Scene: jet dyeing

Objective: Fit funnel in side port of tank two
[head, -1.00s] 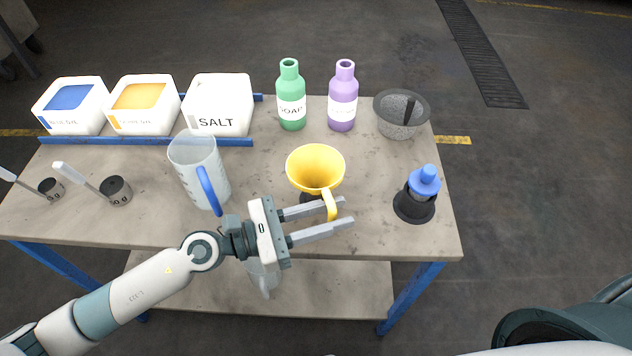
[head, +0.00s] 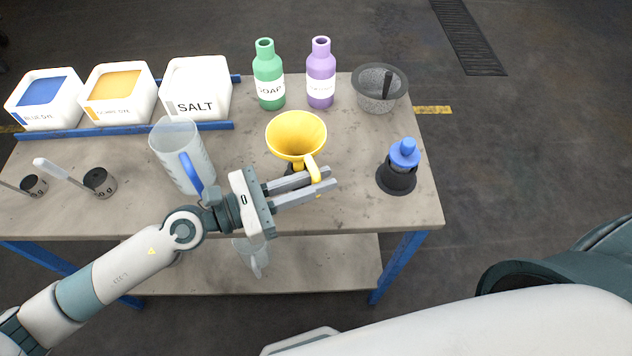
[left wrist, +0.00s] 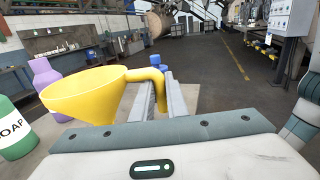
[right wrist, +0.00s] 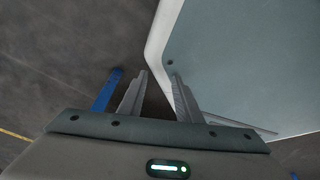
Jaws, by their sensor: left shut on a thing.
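The yellow funnel (head: 296,134) is at the front middle of the worktable in the head view, its wide mouth facing up. My left gripper (head: 316,184) is shut on the funnel's handle. The funnel also shows in the left wrist view (left wrist: 85,92), with its handle between the two fingers (left wrist: 160,98). I cannot tell whether the funnel still touches its dark stand. My right gripper (right wrist: 158,85) shows only in the right wrist view, its fingers apart with nothing between them. Tank two and its side port cannot be made out.
On the worktable (head: 330,215) stand a clear jug (head: 178,150), a green soap bottle (head: 268,78), a purple bottle (head: 320,75), a grey bowl (head: 378,100) and a blue-topped item (head: 403,155). The salt box (head: 196,88) is at the back left.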

